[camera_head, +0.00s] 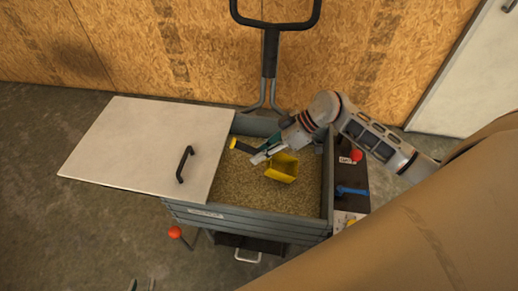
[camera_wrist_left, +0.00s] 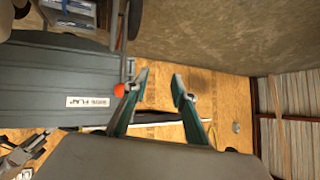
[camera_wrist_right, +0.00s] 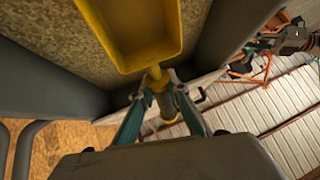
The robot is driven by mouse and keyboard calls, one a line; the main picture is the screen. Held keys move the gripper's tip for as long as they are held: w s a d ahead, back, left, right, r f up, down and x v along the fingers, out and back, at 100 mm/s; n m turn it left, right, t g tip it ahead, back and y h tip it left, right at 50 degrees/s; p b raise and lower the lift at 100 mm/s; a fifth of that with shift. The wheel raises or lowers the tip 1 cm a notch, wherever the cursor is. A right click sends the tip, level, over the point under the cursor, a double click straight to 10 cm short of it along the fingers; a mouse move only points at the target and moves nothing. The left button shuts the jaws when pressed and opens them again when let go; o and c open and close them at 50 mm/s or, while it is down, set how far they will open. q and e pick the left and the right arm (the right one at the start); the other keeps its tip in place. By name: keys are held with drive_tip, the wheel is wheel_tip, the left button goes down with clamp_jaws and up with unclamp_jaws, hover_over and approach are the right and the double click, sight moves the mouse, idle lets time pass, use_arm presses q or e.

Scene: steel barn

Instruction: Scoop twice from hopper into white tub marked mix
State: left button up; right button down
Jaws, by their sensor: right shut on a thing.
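The grey hopper (camera_head: 328,175) stands in the middle of the head view, partly full of tan grain (camera_head: 235,185). My right gripper (camera_head: 268,152) reaches over it from the right, shut on the handle of a yellow scoop (camera_head: 283,168). The scoop is over the grain; I cannot tell whether it touches it. In the right wrist view the scoop (camera_wrist_right: 140,35) shows a yellow interior with no grain visible. My left gripper (camera_wrist_left: 162,88) is open and empty in the left wrist view, outside the hopper near a labelled grey wall. The white tub is not seen.
A pale lid (camera_head: 140,150) with a black handle covers the hopper's left side. A red knob (camera_head: 356,155) and blue lever (camera_head: 352,191) sit at its right. A large brown surface (camera_head: 420,245) fills the lower right. A wooden wall (camera_head: 190,45) stands behind.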

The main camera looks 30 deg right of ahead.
use_arm(q)
drive_tip(key=shift+w+f+b, duration=0.15)
drive_tip(key=shift+w+b, duration=0.3)
drive_tip(key=shift+b, duration=0.6)
use_arm(e)
wheel_tip(320, 180, down, 9)
drive_tip(key=shift+r, duration=0.2)
use_arm(q)
drive_tip(key=shift+d, duration=0.1)
drive_tip(key=shift+s, duration=0.15)
use_arm(e)
drive_tip(key=shift+f, duration=0.4)
use_arm(q)
drive_tip(key=shift+w+r, duration=0.35)
drive_tip(key=shift+w, duration=0.05)
drive_tip(key=shift+s+f, duration=0.1)
drive_tip(key=shift+s, duration=0.15)
idle(0.5)
